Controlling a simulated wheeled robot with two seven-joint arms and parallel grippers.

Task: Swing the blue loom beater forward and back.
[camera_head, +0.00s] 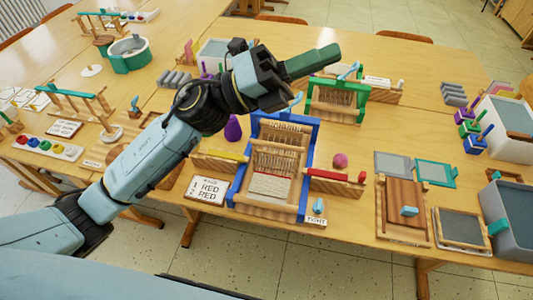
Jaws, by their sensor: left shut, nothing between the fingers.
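The blue loom (237,187) stands at the near edge of the table in the middle of the view. It has a blue frame, wooden parts and a pale woven strip. A light blue handle (296,101) shows at its top, close below my gripper. I cannot tell the beater's exact tilt, as my arm partly covers the loom's upper left. My left gripper (322,58) is shut and empty. It hangs above the loom's far side, in front of the green loom in the picture, and appears apart from the blue handle. My right gripper is not in view.
A green loom (367,102) stands behind. Wooden frames (402,212) and a grey bin (510,215) stand to the right.

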